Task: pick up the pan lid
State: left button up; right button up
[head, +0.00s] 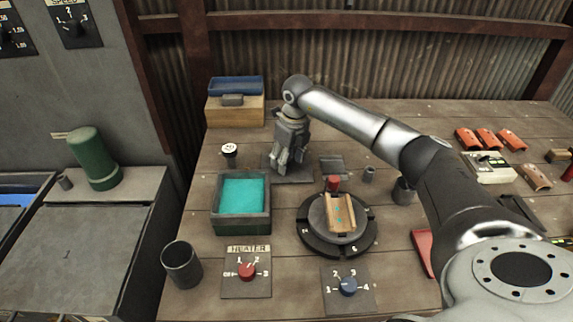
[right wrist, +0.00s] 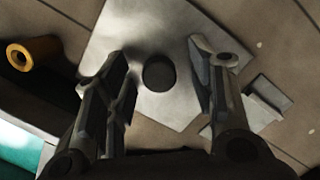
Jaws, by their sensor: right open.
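The pan lid is a flat grey plate that lies on the bench under my right gripper (head: 280,163); its bare edge (head: 300,178) shows in the head view. In the right wrist view the lid (right wrist: 165,30) fills the middle, with a dark round knob (right wrist: 158,74) on it. The right gripper (right wrist: 160,60) is open, with one finger on each side of the knob and gaps on both sides. The head view hides the knob behind the gripper. I cannot tell the height of the fingertips over the lid. My left gripper is not in view.
A dark pan (head: 240,229) with teal contents stands left of the lid. A small white-topped cup (head: 229,150) and a grey block (head: 332,166) are close by.

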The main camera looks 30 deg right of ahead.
jog(key=shift+c, duration=0.4)
jog(key=c, duration=0.9)
jog(key=shift+c, duration=0.5)
